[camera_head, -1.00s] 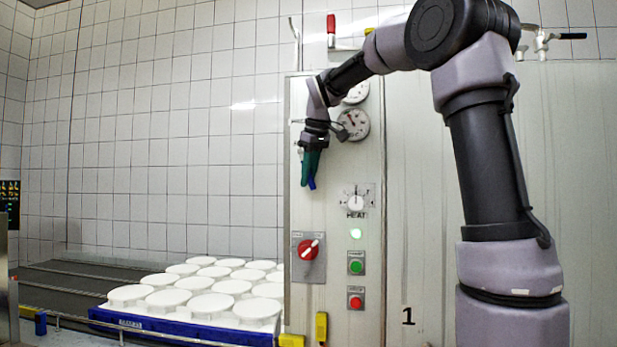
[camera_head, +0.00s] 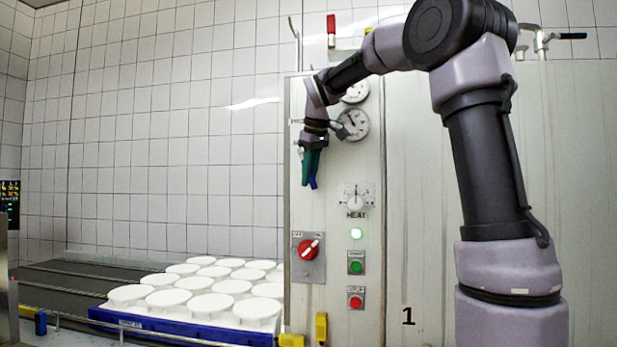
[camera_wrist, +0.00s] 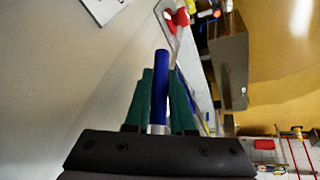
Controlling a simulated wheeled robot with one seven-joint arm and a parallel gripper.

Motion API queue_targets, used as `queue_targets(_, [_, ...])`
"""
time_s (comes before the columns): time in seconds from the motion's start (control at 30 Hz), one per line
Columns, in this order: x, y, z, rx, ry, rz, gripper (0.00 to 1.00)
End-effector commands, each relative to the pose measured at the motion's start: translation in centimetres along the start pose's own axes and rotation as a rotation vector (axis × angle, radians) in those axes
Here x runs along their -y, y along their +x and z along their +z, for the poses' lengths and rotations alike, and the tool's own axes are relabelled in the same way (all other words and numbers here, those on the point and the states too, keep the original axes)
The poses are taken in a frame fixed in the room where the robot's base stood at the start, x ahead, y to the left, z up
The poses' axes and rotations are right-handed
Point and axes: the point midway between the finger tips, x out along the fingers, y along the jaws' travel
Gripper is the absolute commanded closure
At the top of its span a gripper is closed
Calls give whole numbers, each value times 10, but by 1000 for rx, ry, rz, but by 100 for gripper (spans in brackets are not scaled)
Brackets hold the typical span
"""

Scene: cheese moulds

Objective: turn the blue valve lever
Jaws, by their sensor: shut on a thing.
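The blue valve lever (camera_wrist: 160,85) shows in the wrist view as a blue rod between the two green fingers of my gripper (camera_wrist: 161,100). The fingers are shut on it. In the head view my gripper (camera_head: 310,168) points down in front of the upper left part of the pale control panel. Only the lever's blue lower end (camera_head: 314,183) shows there, just below and beside the green fingertips. The valve body is hidden behind my fingers and wrist.
Round gauges (camera_head: 352,124) sit right beside my wrist. Below are a heat dial (camera_head: 356,201), a red rotary switch (camera_head: 308,250), and green (camera_head: 356,267) and red buttons (camera_head: 356,302). White moulds (camera_head: 214,287) stand on a blue tray (camera_head: 180,332) at lower left.

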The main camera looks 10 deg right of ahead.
Motion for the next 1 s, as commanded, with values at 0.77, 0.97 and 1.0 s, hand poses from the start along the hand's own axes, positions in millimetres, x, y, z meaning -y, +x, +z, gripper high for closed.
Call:
queue_targets(0.77, [-20, -29, 16, 500, -213, 261, 100])
queue_targets(0.97, [-24, -38, 17, 613, -259, 319, 100])
queue_targets(1.0, [-25, -39, 17, 630, -267, 329, 100])
